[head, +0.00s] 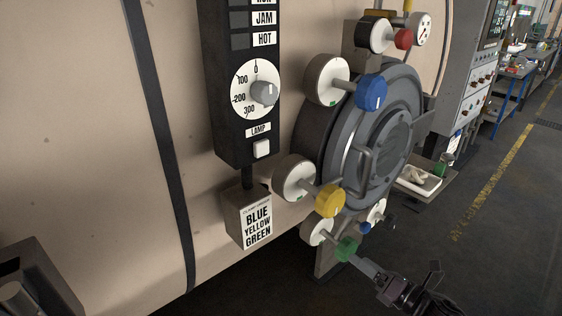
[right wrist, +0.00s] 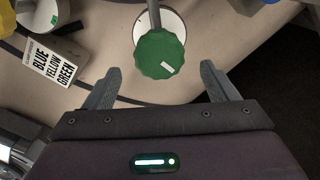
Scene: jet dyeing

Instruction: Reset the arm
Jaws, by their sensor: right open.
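My right gripper (head: 364,264) comes in from the lower right in the head view, close to the green knob (head: 346,249). In the right wrist view, the two fingers of the right gripper (right wrist: 161,70) stand wide apart with nothing between the tips. My left gripper is not in view.
A yellow knob (head: 330,200) and a blue knob (head: 370,92) stick out above, beside the round grey door (head: 395,140). A red knob (head: 403,39) is higher up. A sign box (head: 257,221) reads BLUE YELLOW GREEN. Dark floor (head: 480,260) lies free at right.

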